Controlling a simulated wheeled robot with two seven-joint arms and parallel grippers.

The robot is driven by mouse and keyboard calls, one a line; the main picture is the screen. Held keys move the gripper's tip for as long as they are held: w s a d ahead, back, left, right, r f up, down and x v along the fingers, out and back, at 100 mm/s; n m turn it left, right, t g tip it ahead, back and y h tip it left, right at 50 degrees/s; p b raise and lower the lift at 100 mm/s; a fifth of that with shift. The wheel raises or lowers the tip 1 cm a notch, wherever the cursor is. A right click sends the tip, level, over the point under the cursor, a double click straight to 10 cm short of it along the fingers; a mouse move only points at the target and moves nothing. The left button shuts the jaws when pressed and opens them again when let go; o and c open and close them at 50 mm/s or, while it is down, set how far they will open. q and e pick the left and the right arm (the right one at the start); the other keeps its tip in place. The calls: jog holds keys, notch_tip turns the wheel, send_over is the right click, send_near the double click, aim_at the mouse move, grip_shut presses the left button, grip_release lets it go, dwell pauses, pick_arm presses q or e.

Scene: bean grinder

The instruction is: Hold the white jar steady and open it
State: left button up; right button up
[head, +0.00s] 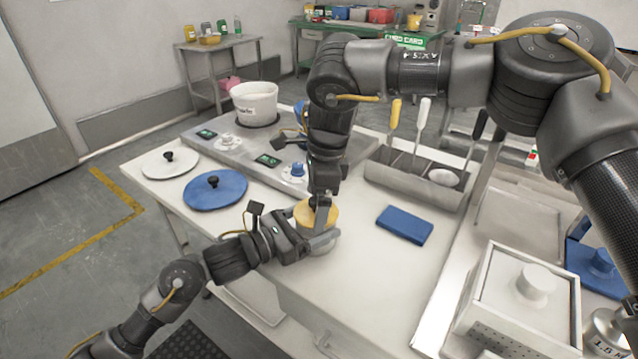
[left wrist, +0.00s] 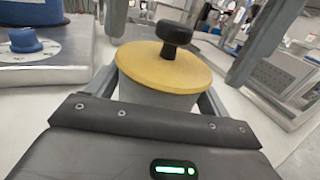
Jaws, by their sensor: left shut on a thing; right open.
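The white jar (left wrist: 158,97) stands on the table with its yellow lid (left wrist: 150,66) on; the lid carries a black knob (left wrist: 174,36). In the head view the yellow lid (head: 302,213) is partly hidden by my right gripper. My left gripper (head: 318,243) is shut around the jar's body, below the lid, one finger on each side. My right gripper (head: 322,222) points straight down over the lid at the knob, and it is open. The knob is largely hidden in the head view; in the left wrist view it stands clear, with grey finger-like bars apart on both sides.
A stove (head: 262,145) with a white pot (head: 256,102) stands behind. White (head: 170,164) and blue (head: 215,190) lids lie at left. A utensil holder (head: 415,182), a blue block (head: 404,225) and a white lidded box (head: 520,305) are to the right. The table front is clear.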

jog(key=shift+f, duration=0.3)
jog(key=shift+c, duration=0.4)
jog(key=c, duration=0.9)
jog(key=shift+r, duration=0.25)
jog(key=shift+r, duration=0.9)
jog(key=shift+r, duration=0.1)
